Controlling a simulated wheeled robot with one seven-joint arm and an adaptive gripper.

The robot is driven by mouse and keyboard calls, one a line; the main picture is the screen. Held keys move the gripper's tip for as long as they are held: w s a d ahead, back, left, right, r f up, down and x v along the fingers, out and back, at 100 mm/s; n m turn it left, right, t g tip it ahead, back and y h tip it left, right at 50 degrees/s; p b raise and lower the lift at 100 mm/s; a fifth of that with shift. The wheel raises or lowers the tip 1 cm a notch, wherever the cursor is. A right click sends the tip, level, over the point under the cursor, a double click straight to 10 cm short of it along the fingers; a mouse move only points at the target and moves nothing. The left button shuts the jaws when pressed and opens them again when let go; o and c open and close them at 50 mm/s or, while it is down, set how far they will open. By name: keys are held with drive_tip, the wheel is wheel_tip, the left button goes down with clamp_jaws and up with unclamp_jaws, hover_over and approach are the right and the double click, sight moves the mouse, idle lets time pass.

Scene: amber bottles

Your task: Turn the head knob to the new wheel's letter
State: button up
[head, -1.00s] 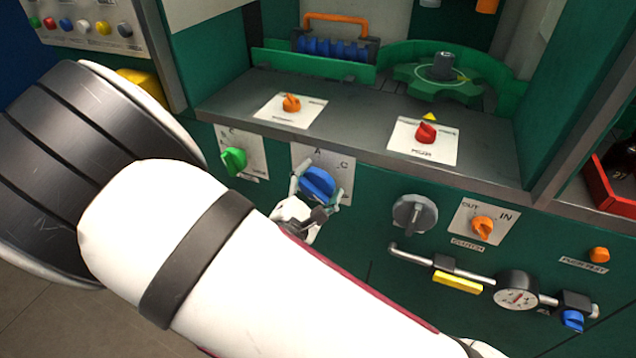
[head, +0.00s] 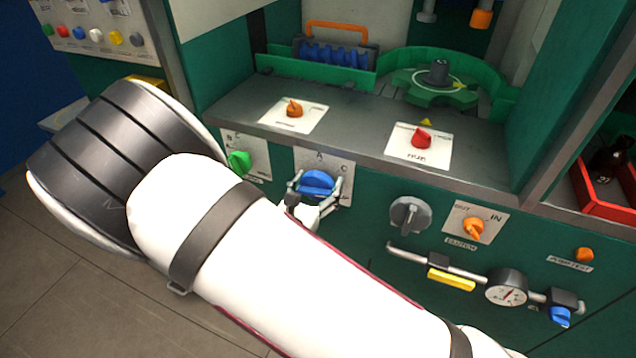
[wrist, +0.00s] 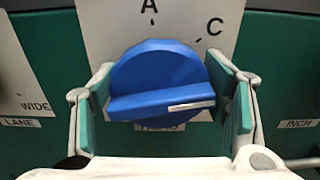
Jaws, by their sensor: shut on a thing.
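The blue head knob (head: 316,184) sits on a white plate on the green panel front; letters A and C show on the plate. In the wrist view, the knob (wrist: 160,85) has its ridge nearly level, with a pale pointer line on the ridge's right part, below the letter C. My gripper (head: 314,190) has its fingers on both sides of the knob; in the wrist view the green finger pads (wrist: 165,105) flank its rim. A third letter is not visible, and the label below the knob is mostly hidden.
A green knob (head: 239,163) is close on the left, and a grey knob (head: 409,215) and orange clutch knob (head: 473,229) are on the right. A grey ledge (head: 350,125) with orange and red knobs juts out above. A pipe with a gauge (head: 506,288) runs lower right.

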drive_tip(key=n+p, duration=0.1)
drive_tip(key=n, duration=0.5)
drive_tip(key=shift+w+a, duration=0.1)
drive_tip(key=shift+a, duration=0.05)
idle(0.4)
drive_tip(key=o, duration=1.2)
drive_tip(key=v, duration=1.2)
